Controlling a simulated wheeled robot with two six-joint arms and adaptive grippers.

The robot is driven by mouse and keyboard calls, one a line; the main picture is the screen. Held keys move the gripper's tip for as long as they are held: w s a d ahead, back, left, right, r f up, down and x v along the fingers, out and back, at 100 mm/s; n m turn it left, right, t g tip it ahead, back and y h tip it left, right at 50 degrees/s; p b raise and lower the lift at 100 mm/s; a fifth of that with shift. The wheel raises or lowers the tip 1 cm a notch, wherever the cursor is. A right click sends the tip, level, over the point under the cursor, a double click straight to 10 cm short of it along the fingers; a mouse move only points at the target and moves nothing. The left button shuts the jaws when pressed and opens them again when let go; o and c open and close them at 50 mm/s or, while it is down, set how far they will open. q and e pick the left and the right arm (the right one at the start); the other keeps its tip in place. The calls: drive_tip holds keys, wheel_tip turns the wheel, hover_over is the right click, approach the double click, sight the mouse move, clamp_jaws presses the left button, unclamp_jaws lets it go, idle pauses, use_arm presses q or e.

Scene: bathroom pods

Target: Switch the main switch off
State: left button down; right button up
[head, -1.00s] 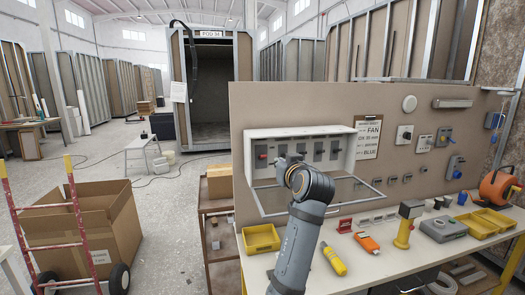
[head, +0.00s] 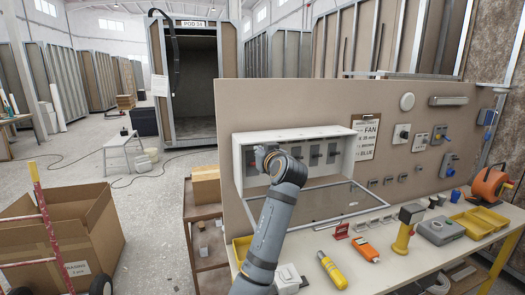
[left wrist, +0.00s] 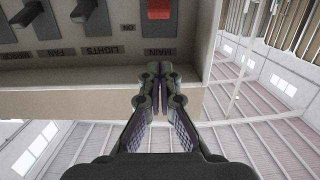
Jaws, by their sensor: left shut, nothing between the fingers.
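The main switch is a red rocker (left wrist: 160,9) at the top edge of the left wrist view, which shows the panel upside down. The labels MAIN and ON are by it, and its upper part is cut off. My left gripper (left wrist: 154,82) is shut and empty, its fingertips close to the panel's edge, just beyond the MAIN label and apart from the red rocker. In the head view, my left arm (head: 272,222) reaches to the left end of the open switch box (head: 238,160), and its wrist hides much of the main switch. My right gripper is not in view.
Dark switches for lights (left wrist: 84,9) and fan (left wrist: 29,13) sit beside the main one. The box's clear cover (head: 325,205) hangs open below it. A yellow-handled tool (head: 332,270) and an orange device (head: 366,252) lie on the bench. A cardboard box (head: 100,235) stands at the left.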

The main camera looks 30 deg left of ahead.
use_arm(q)
drive_tip(key=x, duration=0.1)
drive_tip(key=p+x, duration=0.1)
drive_tip(key=x, duration=0.1)
drive_tip(key=p+x, duration=0.1)
drive_tip(key=x, duration=0.1)
drive_tip(key=shift+a+r, duration=0.15)
drive_tip(key=shift+r, duration=0.1)
drive_tip(key=f, duration=0.1)
drive_tip(key=d+f+p, duration=0.1)
drive_tip(key=s+f, duration=0.1)
drive_tip(key=shift+d+f+p, duration=0.2)
drive_tip(key=shift+p, duration=0.15)
drive_tip(key=shift+s+d+f, duration=0.1)
drive_tip(key=shift+s+f, duration=0.05)
drive_tip(key=shift+f, duration=0.1)
drive_tip(key=s+d+f+t+y+b, duration=0.1)
drive_tip(key=s+d+f+b, duration=0.1)
drive_tip(key=s+d+b, duration=0.3)
drive_tip(key=shift+s+d+f+b, duration=0.25)
drive_tip(key=shift+d+b, duration=0.5)
drive_tip(key=shift+b, duration=1.4)
